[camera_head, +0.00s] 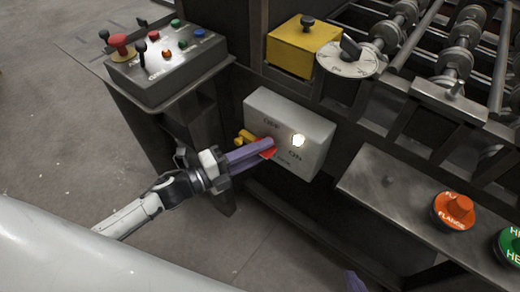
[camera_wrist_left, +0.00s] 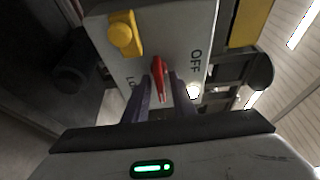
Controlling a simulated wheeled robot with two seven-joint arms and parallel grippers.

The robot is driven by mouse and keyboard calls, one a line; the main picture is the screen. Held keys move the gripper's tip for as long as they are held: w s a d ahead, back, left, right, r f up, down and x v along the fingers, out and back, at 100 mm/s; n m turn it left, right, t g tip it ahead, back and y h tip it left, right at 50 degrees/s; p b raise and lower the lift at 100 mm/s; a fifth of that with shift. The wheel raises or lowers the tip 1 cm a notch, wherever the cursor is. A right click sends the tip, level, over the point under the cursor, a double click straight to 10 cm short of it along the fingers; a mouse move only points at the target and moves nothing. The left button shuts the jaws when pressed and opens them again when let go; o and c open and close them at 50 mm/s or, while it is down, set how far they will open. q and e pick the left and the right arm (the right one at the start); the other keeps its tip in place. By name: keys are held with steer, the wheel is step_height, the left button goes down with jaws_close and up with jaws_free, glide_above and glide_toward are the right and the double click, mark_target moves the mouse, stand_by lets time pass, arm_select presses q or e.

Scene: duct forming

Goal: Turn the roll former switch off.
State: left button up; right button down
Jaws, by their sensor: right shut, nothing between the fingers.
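The roll former switch is a red lever (camera_wrist_left: 158,78) on the front of a pale grey box (camera_head: 315,127), beside a lit white lamp (camera_head: 299,140). In the left wrist view the lever stands between my fingers, and "OFF" is printed on the box to its right. My left gripper (camera_head: 268,150) is open around the lever, with a gap showing on each side; contact cannot be told. In the head view its purple fingers hide most of the lever. Only a purple tip of my right gripper (camera_head: 355,282) shows at the bottom edge; it is shut and empty, away from the box.
A yellow knob (camera_wrist_left: 124,36) sits on the same box. A control panel (camera_head: 165,85) with buttons and levers stands at the upper left. A yellow block (camera_head: 300,50) and a dial (camera_head: 350,62) sit above the box. A ledge with orange (camera_head: 454,211) and green knobs lies right.

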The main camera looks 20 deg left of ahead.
arm_select(q)
jaws_close()
